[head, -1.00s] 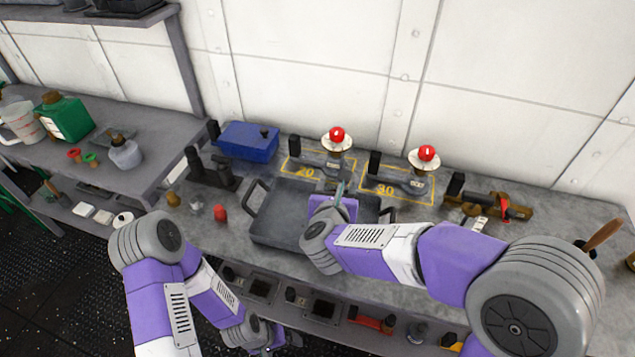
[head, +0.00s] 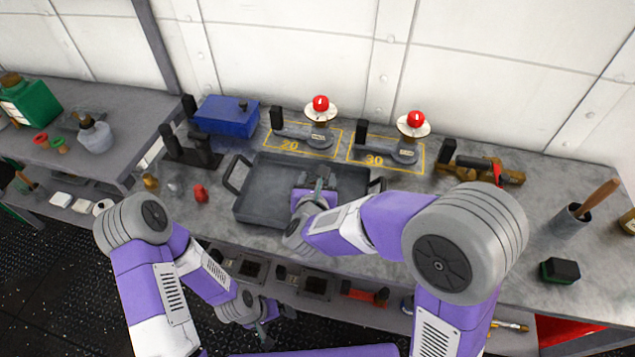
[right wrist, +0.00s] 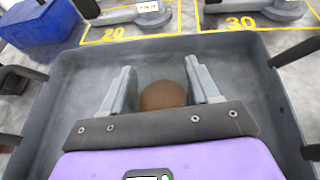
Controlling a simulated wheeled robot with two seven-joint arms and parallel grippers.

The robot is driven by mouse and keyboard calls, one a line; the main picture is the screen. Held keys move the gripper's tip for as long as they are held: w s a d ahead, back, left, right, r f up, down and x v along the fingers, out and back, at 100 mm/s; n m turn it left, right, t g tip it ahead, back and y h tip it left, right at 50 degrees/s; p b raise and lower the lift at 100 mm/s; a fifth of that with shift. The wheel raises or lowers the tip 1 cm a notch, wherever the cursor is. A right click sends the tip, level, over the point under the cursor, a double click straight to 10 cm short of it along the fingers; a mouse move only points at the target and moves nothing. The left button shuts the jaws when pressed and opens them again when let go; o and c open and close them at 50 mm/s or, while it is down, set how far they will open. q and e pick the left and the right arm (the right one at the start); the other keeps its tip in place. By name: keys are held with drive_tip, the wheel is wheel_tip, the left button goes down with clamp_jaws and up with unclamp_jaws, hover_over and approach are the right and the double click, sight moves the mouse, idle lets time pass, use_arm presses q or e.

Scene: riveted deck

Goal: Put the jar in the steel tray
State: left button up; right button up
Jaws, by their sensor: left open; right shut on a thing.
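The steel tray (head: 248,205) is a dark grey, shallow pan with side handles on the workbench; its floor and walls also fill much of the right wrist view (right wrist: 75,85). My right gripper (head: 320,180) is over the right part of the tray. In the right wrist view, my right gripper (right wrist: 160,75) is shut on a round brown thing, seemingly the jar (right wrist: 162,96). Its lower part is hidden, and I cannot tell whether it touches the tray floor. In the head view the gripper hides it. My left gripper (head: 268,338) is open and empty, low in front of the bench.
Two red-knobbed fixtures (head: 320,104) (head: 416,120) stand behind the tray in yellow marked areas. A blue box (head: 226,117) and black stand (head: 190,150) are at the left. A small red item (head: 200,193) lies left of the tray. A brush pot (head: 570,220) stands right.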

drive_tip(key=shift+f+b, duration=0.15)
drive_tip(key=shift+b, duration=0.15)
drive_tip(key=o, duration=1.2)
drive_tip(key=shift+c, duration=0.2)
drive_tip(key=shift+r+p, duration=0.25)
drive_tip(key=shift+p, duration=0.1)
drive_tip(key=p+v, duration=0.2)
drive_tip(key=v, duration=0.9)
drive_tip(key=shift+a, duration=0.1)
drive_tip(key=shift+s+r, duration=0.15)
drive_tip(key=shift+s, duration=0.35)
